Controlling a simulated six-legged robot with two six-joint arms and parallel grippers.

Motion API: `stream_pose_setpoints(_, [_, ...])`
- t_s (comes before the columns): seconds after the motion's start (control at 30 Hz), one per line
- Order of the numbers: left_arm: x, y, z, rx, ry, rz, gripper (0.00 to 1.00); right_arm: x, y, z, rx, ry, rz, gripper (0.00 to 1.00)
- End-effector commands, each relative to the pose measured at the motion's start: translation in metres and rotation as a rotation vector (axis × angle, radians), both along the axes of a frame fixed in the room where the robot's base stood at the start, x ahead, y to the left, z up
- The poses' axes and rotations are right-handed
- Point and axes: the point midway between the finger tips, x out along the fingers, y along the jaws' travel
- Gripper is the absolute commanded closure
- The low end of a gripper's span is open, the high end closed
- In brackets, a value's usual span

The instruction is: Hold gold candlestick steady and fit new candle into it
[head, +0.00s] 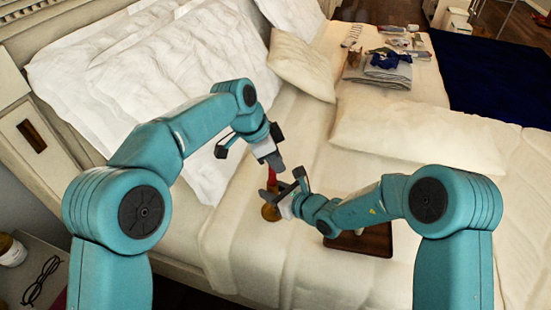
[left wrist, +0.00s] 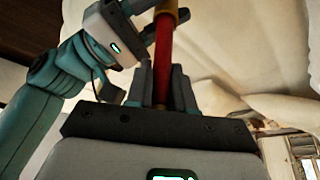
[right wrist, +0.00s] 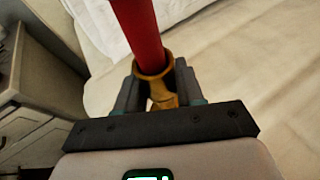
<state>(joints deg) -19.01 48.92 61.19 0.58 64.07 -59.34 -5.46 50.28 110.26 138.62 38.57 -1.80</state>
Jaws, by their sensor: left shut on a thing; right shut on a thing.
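The red candle (left wrist: 163,62) stands between the closed fingers of my left gripper (left wrist: 162,92). In the head view the candle (head: 271,173) shows as a short red piece below my left gripper (head: 274,158). The gold candlestick (right wrist: 164,99) is between the closed fingers of my right gripper (right wrist: 158,88), just below its cup. The candle's lower end (right wrist: 140,30) appears to be inside the cup's mouth, slightly tilted in the right wrist view; its depth is hidden. In the head view the candlestick's base (head: 270,212) shows on the bed below my right gripper (head: 279,190).
A brown wooden tray (head: 376,241) lies on the bed, partly behind my right arm. Pillows (head: 300,65) and folded clothes (head: 380,70) lie farther back. A nightstand (head: 45,262) with glasses and a jar is at the lower left. Bare sheet surrounds the candlestick.

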Motion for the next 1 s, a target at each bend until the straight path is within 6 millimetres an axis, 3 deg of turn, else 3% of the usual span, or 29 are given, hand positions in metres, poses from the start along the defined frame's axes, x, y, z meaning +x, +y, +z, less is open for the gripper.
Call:
stream_pose_setpoints(0.27, [0.000, 0.000, -0.002, 0.000, 0.000, 0.000, 1.00, 0.000, 0.000, 0.000, 0.001, -0.001, 0.000, 1.00])
stream_pose_setpoints(0.3, [0.000, 0.000, -0.003, 0.000, 0.000, 0.000, 0.74, 0.000, 0.000, 0.000, 0.001, -0.001, 0.000, 1.00])
stream_pose_setpoints(0.37, [0.000, 0.000, -0.002, 0.000, -0.001, 0.000, 0.55, 0.000, 0.000, 0.000, 0.001, -0.001, 0.000, 1.00])
stream_pose_setpoints(0.4, [0.000, 0.000, -0.002, 0.000, -0.001, 0.000, 0.52, 0.000, 0.000, 0.000, 0.001, -0.001, 0.000, 1.00])
stream_pose_setpoints(0.77, [0.000, 0.002, 0.006, -0.001, -0.003, 0.001, 0.52, 0.000, 0.000, 0.000, 0.001, -0.001, 0.000, 1.00])
stream_pose_setpoints(1.0, [-0.004, 0.021, 0.053, -0.002, -0.005, 0.002, 0.52, 0.000, 0.000, 0.000, 0.001, -0.001, 0.000, 1.00])
